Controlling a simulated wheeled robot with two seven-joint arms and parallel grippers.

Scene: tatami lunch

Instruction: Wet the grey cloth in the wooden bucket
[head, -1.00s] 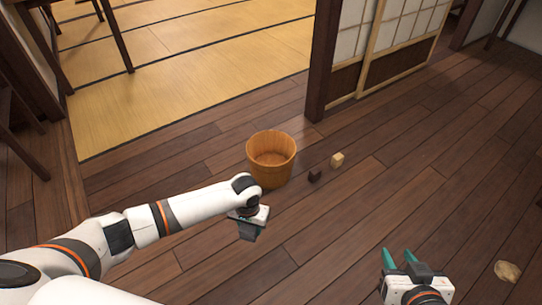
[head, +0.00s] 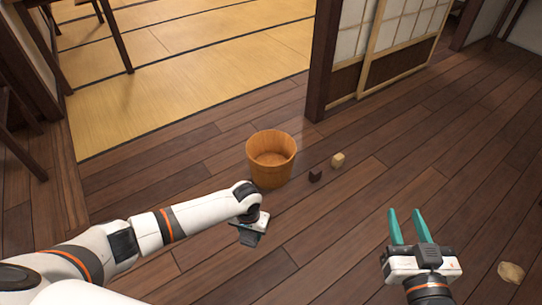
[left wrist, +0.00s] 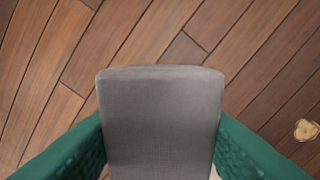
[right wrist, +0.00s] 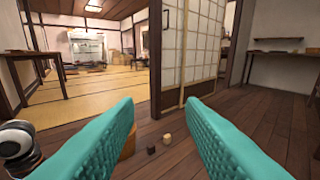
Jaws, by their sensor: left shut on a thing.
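The wooden bucket (head: 270,168) stands upright on the plank floor in the middle of the head view. My left gripper (head: 246,236) is just in front of the bucket and below it in the picture, apart from it. It is shut on the grey cloth (left wrist: 160,115), which fills the middle of the left wrist view between the teal fingers; in the head view the cloth (head: 247,239) shows dark below the gripper. My right gripper (head: 408,228) is open and empty at the lower right, its teal fingers (right wrist: 165,125) spread apart. In the right wrist view the fingers mostly hide the bucket.
A dark block (head: 315,175) and a light block (head: 338,160) lie right of the bucket. A crumpled beige thing (head: 511,272) lies at the lower right. A dark post (head: 324,60) and sliding screen (head: 400,60) stand behind. The floor between my grippers is clear.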

